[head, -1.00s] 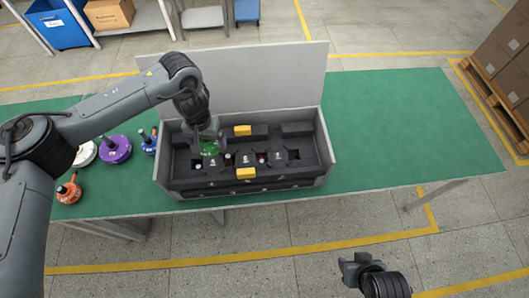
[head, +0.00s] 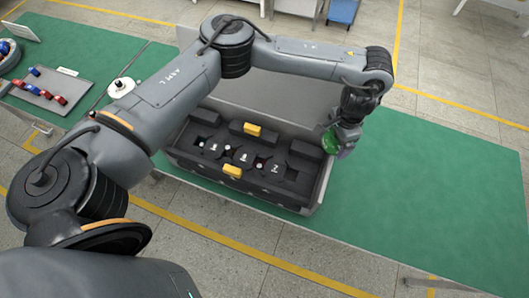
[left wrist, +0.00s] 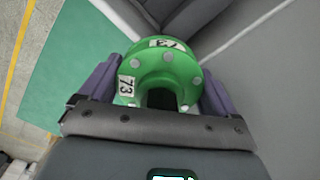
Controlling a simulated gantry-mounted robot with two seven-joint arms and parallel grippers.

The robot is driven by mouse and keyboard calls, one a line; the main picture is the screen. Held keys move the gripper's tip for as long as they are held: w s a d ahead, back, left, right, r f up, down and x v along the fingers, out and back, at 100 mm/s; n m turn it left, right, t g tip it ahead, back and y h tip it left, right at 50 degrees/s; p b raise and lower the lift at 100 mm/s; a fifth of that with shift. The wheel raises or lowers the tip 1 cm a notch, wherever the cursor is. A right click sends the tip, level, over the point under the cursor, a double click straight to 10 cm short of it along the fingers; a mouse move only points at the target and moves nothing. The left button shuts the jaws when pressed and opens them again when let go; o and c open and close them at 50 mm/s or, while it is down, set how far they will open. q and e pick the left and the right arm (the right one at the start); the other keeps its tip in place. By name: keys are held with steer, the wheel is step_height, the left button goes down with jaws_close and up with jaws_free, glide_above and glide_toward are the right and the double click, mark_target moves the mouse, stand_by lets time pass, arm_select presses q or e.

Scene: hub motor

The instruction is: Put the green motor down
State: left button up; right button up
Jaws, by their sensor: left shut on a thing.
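The green motor (head: 329,139) is held in my left gripper (head: 341,142) at the right end of the grey box (head: 322,188). In the left wrist view the green motor (left wrist: 155,72) sits between the two purple fingers of my left gripper (left wrist: 157,82), with labels reading 73 on it. The fingers are shut on its sides. The box holds a black foam insert (head: 200,164) with numbered parts and yellow blocks (head: 253,129). How high the motor is above the box is hard to tell. My right gripper is out of view.
The green table (head: 430,190) is clear to the right of the box. The box's raised lid (head: 270,92) stands behind it, partly hidden by my left arm. A grey tray (head: 60,90) with small red and blue parts lies at the far left.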

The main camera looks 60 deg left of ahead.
arm_select(q)
steer(key=shift+r+m, duration=0.35)
steer(key=shift+m, duration=0.35)
steer(key=shift+s+a+r+m, duration=0.15)
steer(key=shift+m, duration=0.35)
steer(key=m, duration=0.1)
steer(key=s+a+p, duration=0.1)
steer(key=m, duration=0.1)
steer(key=shift+s+a+r+m, duration=0.2)
steer(key=shift+s+r+m, duration=0.05)
steer(key=shift+m, duration=0.05)
steer(key=s+a+m+p, duration=0.2)
steer(key=s+a, duration=0.1)
steer(key=s, duration=0.1)
steer(key=p, duration=0.4)
glide_toward(244, 157)
steer(key=shift+f, duration=2.95)
steer(key=o, duration=1.4)
steer(key=shift+f, duration=0.1)
